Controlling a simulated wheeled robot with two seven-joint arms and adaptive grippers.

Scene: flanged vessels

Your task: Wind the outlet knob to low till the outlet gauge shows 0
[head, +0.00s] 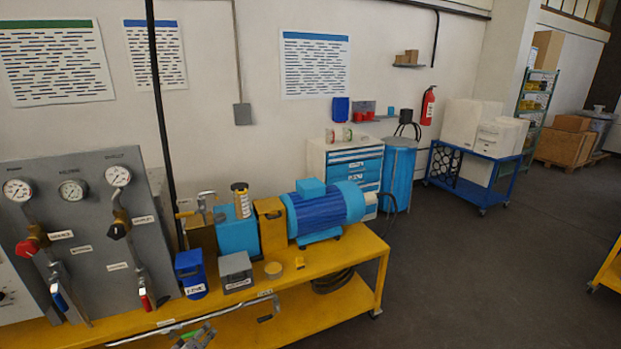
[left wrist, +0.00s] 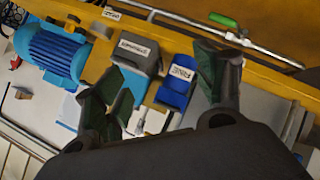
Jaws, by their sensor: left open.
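A grey panel (head: 85,250) at the left of the head view carries three round dials: a left gauge (head: 17,190), a middle gauge (head: 72,190) and a right gauge (head: 118,176). A red knob (head: 27,248) sits below the left gauge and a black knob (head: 118,230) below the right one. Their labels and needle readings are too small to read, so I cannot tell which is the outlet. My left gripper (left wrist: 160,95) is open and empty in the left wrist view, its fingers apart across the view of the bench boxes. The knobs are not in that view. My right gripper is not seen.
The yellow bench (head: 340,252) holds a blue box (head: 191,276), a grey box (head: 236,272) and a blue motor (head: 325,208). A rail (head: 190,320) runs along its front. A green handle (left wrist: 222,19) shows by the rail.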

